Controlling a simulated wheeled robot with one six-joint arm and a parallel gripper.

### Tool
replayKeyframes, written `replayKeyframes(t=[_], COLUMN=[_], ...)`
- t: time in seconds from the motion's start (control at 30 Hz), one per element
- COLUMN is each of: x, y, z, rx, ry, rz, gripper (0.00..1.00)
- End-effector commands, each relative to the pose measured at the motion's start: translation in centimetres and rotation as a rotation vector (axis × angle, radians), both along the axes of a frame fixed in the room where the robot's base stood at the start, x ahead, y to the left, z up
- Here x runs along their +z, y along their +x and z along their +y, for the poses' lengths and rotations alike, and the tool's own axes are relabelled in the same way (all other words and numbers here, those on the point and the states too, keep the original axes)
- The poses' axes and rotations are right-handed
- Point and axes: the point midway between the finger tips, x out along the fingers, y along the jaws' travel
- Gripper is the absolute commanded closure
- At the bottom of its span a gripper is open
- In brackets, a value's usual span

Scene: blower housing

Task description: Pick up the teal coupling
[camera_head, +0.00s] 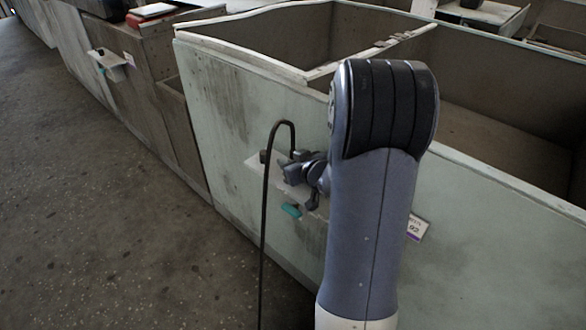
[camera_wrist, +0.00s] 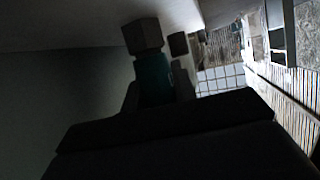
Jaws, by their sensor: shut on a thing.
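In the wrist view a teal coupling (camera_wrist: 153,80) sits between the two fingers of my gripper (camera_wrist: 157,95), with a grey block (camera_wrist: 142,34) at its far end. The fingers are shut on it. In the head view my gripper (camera_head: 290,173) is in front of the pale housing wall, beside a small white ledge. A teal piece (camera_head: 291,210) shows just below the gripper. I cannot tell from the head view whether it is the held coupling. My arm hides part of the wall and ledge.
The pale open-topped housing (camera_head: 235,115) fills the right side. A black hose (camera_head: 266,215) loops up beside my gripper. A white ledge (camera_head: 262,165) and a purple-edged label (camera_head: 416,228) are on its wall. Another ledge (camera_head: 110,65) is at upper left. The floor (camera_head: 90,220) at left is clear.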

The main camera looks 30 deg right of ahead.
Motion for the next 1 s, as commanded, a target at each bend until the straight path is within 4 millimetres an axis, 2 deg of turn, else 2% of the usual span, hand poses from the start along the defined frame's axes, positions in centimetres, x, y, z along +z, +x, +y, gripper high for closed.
replayKeyframes(t=[0.03,0.17,0.4,0.53,0.67,1.0], x=[0.0,0.0,0.1,1.1,3.8,13.1], y=[0.0,0.0,0.0,0.0,0.0,0.0], z=[0.0,0.0,0.0,0.0,0.0,0.0], rx=[0.000,0.000,0.000,0.001,0.001,0.000], ry=[0.000,0.000,0.000,-0.003,-0.004,-0.003], rz=[0.000,0.000,-0.001,-0.002,-0.005,-0.004], gripper=[0.89,1.00,1.00,1.00,1.00,1.00])
